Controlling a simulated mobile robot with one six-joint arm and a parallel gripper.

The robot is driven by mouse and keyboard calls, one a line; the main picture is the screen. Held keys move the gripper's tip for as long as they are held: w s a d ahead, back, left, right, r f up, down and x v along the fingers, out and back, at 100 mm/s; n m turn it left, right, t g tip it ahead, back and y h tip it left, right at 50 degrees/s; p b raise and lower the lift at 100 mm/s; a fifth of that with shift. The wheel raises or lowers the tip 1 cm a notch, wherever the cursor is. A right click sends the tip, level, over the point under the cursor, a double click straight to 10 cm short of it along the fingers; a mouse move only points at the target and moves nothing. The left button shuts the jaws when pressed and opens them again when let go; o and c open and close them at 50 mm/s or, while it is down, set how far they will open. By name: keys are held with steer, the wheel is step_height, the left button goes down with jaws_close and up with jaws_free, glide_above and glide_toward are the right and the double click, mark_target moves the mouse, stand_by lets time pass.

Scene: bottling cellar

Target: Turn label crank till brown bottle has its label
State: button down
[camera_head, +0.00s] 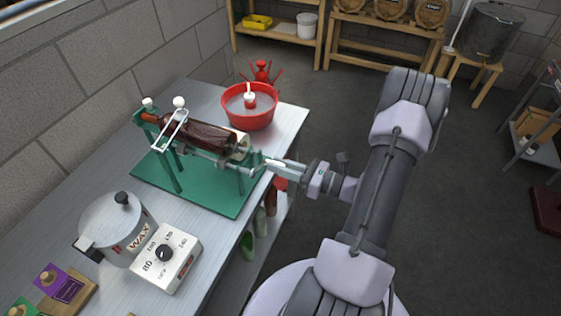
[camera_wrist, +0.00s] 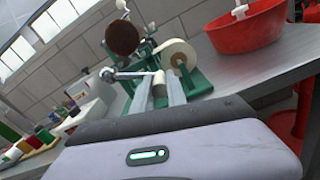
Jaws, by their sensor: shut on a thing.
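The brown bottle (camera_head: 208,134) lies on its side across the green labelling machine (camera_head: 165,178) in the head view. I see no label on its visible side. Its round base (camera_wrist: 122,38) faces the camera in the wrist view. A cream label roll (camera_wrist: 178,53) stands beside it. The metal label crank (camera_wrist: 130,74) reaches from its hub to a pale handle (camera_wrist: 158,88). My gripper (camera_wrist: 160,94) is shut on that handle, one finger on each side. In the head view my gripper (camera_head: 268,163) is at the machine's right end and largely hides the crank.
A red bowl (camera_head: 249,119) stands behind the machine. A wax pot (camera_head: 116,228) and a white dial box (camera_head: 168,259) stand at the front left of the bench. Green bottles (camera_head: 247,246) are below the bench edge. The floor right of my arm is open.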

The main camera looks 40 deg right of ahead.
steer(key=s+a+f+m+p, duration=0.1)
steer(key=a+m+p, duration=0.3)
steer(key=m, duration=0.6)
steer(key=s+a+f+m+p, duration=0.1)
steer(key=s+a+m+p, duration=0.3)
steer(key=a+m, duration=0.5)
steer(key=shift+s+m, duration=0.15)
steer(key=shift+m, duration=1.05)
stand_by(0.8)
steer(key=shift+s+a+r+p, duration=0.1)
steer(key=shift+a+r+p, duration=0.1)
steer(key=shift+p, duration=0.1)
stand_by(0.3)
steer(key=c, duration=1.3)
jaws_free()
steer(key=shift+c, duration=0.2)
